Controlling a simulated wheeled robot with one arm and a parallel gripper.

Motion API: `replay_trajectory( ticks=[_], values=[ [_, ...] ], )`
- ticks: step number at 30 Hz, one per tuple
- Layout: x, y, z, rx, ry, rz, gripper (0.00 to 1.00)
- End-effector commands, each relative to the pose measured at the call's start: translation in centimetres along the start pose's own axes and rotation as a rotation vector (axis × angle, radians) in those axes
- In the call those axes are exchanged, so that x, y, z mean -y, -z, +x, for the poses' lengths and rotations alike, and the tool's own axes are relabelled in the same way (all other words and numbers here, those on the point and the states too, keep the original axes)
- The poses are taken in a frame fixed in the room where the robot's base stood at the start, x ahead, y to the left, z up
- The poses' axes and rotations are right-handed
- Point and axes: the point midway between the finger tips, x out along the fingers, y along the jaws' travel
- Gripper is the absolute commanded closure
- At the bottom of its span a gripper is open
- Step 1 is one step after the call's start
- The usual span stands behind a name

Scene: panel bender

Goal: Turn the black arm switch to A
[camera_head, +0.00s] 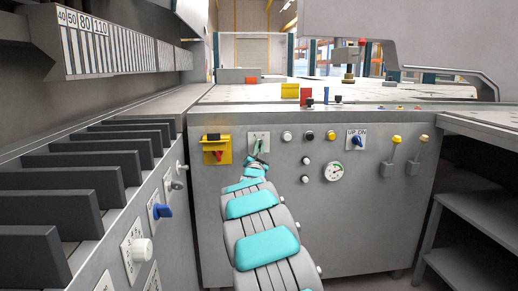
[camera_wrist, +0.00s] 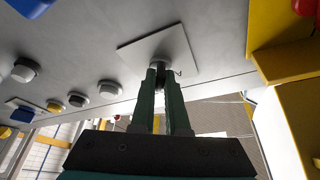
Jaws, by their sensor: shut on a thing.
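The black arm switch (camera_wrist: 160,70) is on a pale square plate (camera_wrist: 182,47) in the wrist view. The plate also shows on the grey front panel in the head view (camera_head: 251,138). My gripper (camera_wrist: 160,76) is shut on the switch, with one green finger on each side of it. In the head view my gripper (camera_head: 257,152) reaches up to the plate and covers most of the switch. I cannot read the plate's markings or tell which way the switch points.
Left of the plate is a yellow box with a red switch (camera_head: 217,150). To the right are round buttons (camera_head: 309,135), a blue UP/DN switch (camera_head: 357,140), a gauge (camera_head: 333,171) and two yellow-topped levers (camera_head: 396,140). A side panel (camera_head: 150,215) with knobs stands close on the left.

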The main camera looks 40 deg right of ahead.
Motion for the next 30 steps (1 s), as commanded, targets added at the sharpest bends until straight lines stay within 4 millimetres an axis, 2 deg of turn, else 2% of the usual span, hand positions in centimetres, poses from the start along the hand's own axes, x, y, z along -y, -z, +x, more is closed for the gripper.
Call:
replay_trajectory(
  ticks=[14,30],
  values=[
    [-0.24,-0.16,-0.06,0.001,0.033,-0.083,1.0],
    [-0.76,-0.02,0.0,0.001,0.209,-0.515,1.0]
  ],
)
